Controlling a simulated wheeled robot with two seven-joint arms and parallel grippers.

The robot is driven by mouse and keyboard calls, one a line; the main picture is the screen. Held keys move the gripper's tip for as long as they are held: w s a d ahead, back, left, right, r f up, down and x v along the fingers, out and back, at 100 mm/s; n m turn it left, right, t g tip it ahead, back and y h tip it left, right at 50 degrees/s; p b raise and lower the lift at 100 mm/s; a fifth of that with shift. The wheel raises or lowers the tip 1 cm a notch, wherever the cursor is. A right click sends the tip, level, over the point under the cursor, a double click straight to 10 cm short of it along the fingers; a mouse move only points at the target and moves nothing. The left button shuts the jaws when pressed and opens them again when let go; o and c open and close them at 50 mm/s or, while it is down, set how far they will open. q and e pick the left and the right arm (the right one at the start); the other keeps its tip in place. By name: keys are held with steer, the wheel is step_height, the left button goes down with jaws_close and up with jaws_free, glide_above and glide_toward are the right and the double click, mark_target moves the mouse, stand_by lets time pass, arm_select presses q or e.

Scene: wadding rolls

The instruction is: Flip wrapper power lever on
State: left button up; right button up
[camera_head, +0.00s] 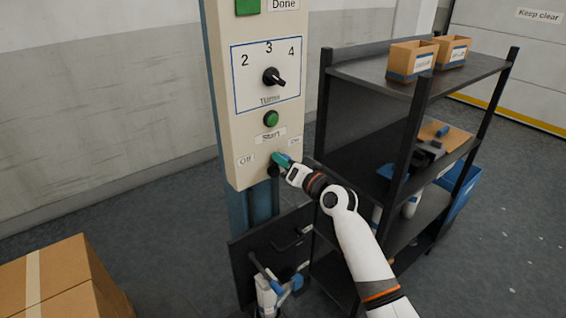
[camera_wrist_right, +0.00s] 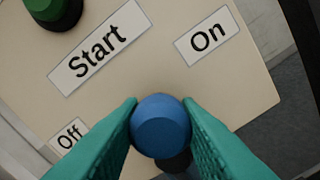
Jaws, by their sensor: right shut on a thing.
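The power lever has a round blue knob (camera_wrist_right: 160,125) on a dark stem, low on the cream control panel (camera_head: 248,125). My right gripper (camera_head: 281,159) is at the panel's lower edge, its green fingers closed on both sides of the knob. The fingers also show in the wrist view (camera_wrist_right: 160,108). The "Off" label (camera_head: 246,160) is left of the lever and the "On" label (camera_head: 294,141) is above right of it. The fingers hide part of the stem, so its exact angle is hard to tell. My left gripper is not in view.
A dark shelf rack (camera_head: 420,85) with two small boxes stands close on the right. A cardboard box (camera_head: 60,280) is at the lower left.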

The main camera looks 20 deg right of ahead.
steer(key=shift+w+d+f+m, duration=0.1)
steer(key=shift+d+f+m, duration=0.15)
steer(key=shift+m, duration=0.6)
steer(key=shift+w+d+f+m, duration=0.15)
steer(key=shift+d+m, duration=0.15)
steer(key=shift+m, duration=0.55)
steer(key=o, duration=1)
steer(key=shift+s, duration=0.15)
steer(key=b+v, duration=0.3)
steer(key=v, duration=0.9)
